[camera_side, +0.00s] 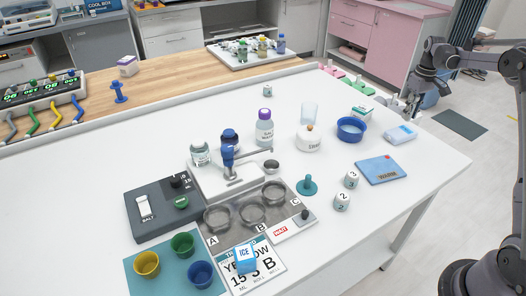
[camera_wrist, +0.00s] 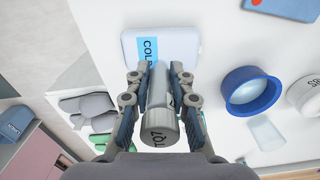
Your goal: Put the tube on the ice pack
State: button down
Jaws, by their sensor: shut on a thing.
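My gripper (camera_wrist: 160,82) is shut on a grey tube (camera_wrist: 160,122) with a dark-lettered cap end facing the wrist camera. In the side view my gripper (camera_side: 397,106) is at the right side of the white table, and the tube is too small there to make out clearly. The ice pack (camera_wrist: 180,46), white with a blue label reading "COL", lies just beyond the fingertips in the wrist view. The far end of the tube overlaps its near edge in that picture; I cannot tell whether they touch. In the side view the ice pack (camera_side: 400,134) lies flat near the table's right edge.
A blue bowl (camera_side: 351,129) stands left of the ice pack, with a white jar (camera_side: 309,139) and a clear cup (camera_side: 310,113) beyond. A blue pack marked "WARM" (camera_side: 381,170) lies nearer the front. The table's edge is close.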

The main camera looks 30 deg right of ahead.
jog(key=shift+w+f, duration=0.15)
jog(key=shift+f, duration=2)
jog(key=shift+f, duration=0.15)
jog(key=c, duration=1.2)
grip_release()
